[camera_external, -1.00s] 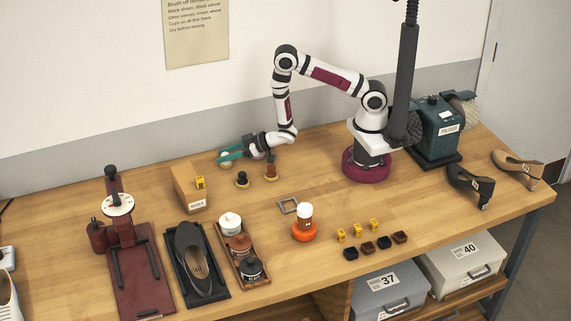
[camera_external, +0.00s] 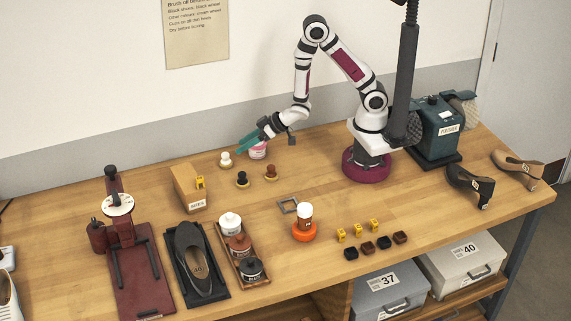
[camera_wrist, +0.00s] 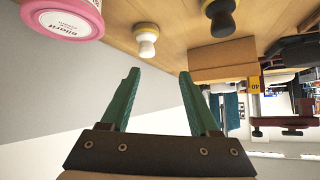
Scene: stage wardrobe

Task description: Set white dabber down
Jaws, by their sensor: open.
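The white dabber (camera_external: 226,160) stands upright on the table near the back wall, left of my gripper. It also shows in the wrist view (camera_wrist: 146,42), with a white knob and a pale base. My gripper (camera_external: 249,143) is open and empty, raised above the table to the right of the dabber and apart from it. Its two green fingers (camera_wrist: 158,80) are spread in the wrist view with nothing between them. A black dabber (camera_external: 242,179) and a brown dabber (camera_external: 271,172) stand in front of the white one.
A pink and white tub (camera_external: 258,151) stands just below my gripper.

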